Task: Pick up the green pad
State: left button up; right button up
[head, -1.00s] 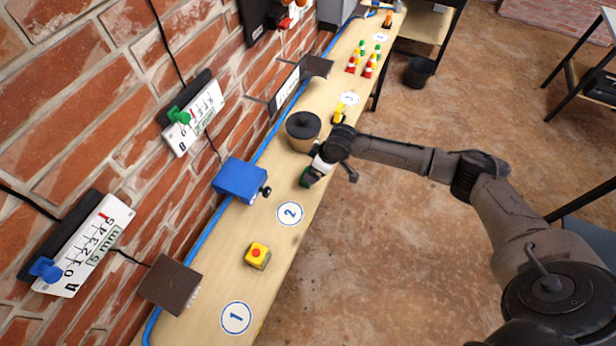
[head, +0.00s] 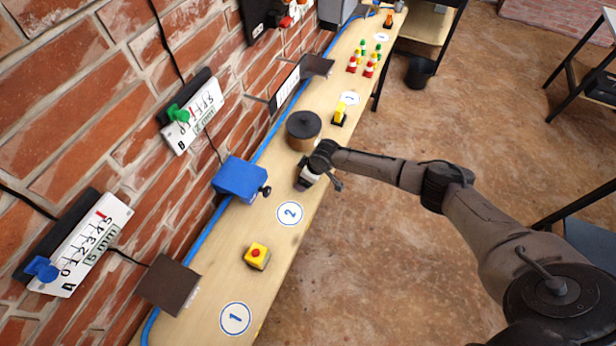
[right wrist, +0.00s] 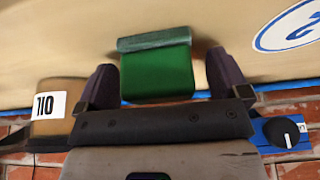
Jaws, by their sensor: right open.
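The green pad (right wrist: 157,75) is a green block with a duller grey-green strip along one edge. In the right wrist view it sits in the middle, between the two dark fingers of my right gripper (right wrist: 161,64). The fingers are apart, with a gap on each side of the pad, so the gripper is open and not touching it on either side. In the head view my right gripper (head: 304,184) is low over the bench, between the brown pot and the round label 2, and covers the pad. My left gripper is in neither view.
The brown pot (head: 303,130) with a dark lid stands just behind my gripper. A blue box with a black knob (head: 241,179) is left of it. A yellow box with a red button (head: 257,256) is nearer. The brick wall (head: 120,120) borders the bench (head: 285,240) on the left.

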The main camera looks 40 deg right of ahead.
jog(key=shift+c, duration=0.2)
jog(key=c, duration=1)
jog(key=shift+r, duration=0.55)
notch_tip(320, 180, up, 3)
jog(key=shift+f, duration=0.2)
jog(key=s+d+r+p, duration=0.1)
jog(key=s+d+r, duration=0.4)
jog(key=s, duration=0.5)
jog(key=shift+v, duration=1.15)
jog(key=shift+w+a+r, duration=0.1)
jog(key=shift+w+a, duration=0.05)
